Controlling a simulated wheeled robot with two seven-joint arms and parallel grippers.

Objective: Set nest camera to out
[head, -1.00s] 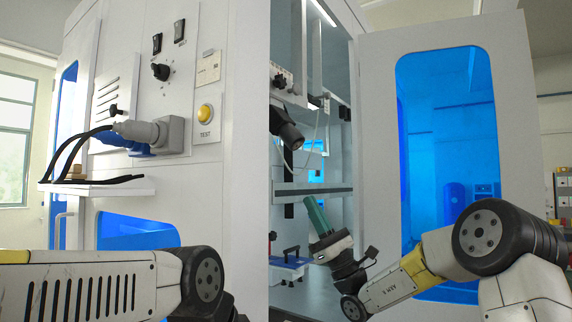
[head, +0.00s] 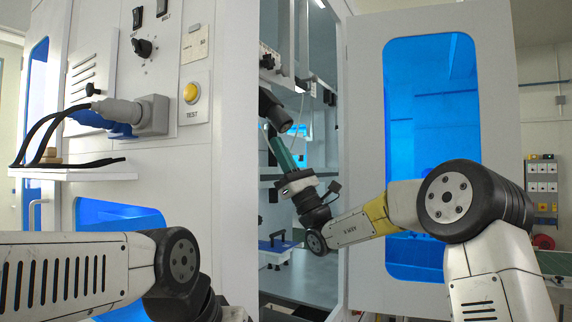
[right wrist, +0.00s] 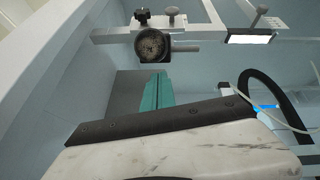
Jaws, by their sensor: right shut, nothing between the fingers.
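A dark cylinder (head: 274,108) hangs at an angle inside the open cabinet in the head view; it may be the nest camera, but I cannot tell for sure. In the right wrist view a round dark-faced part (right wrist: 152,45) sits on a pale bar with small knobs; I cannot tell if it is the same thing. My right gripper (head: 274,143) has teal fingers, shut and empty, just below the cylinder in the picture. The fingers also show in the right wrist view (right wrist: 160,78), below the round part. My left gripper is out of view; only its arm shows.
The cabinet door (head: 362,200) with a blue window stands open at right. The front panel at left has a plug (head: 152,115), a yellow TEST button (head: 191,92) and a small shelf (head: 80,172) with cables.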

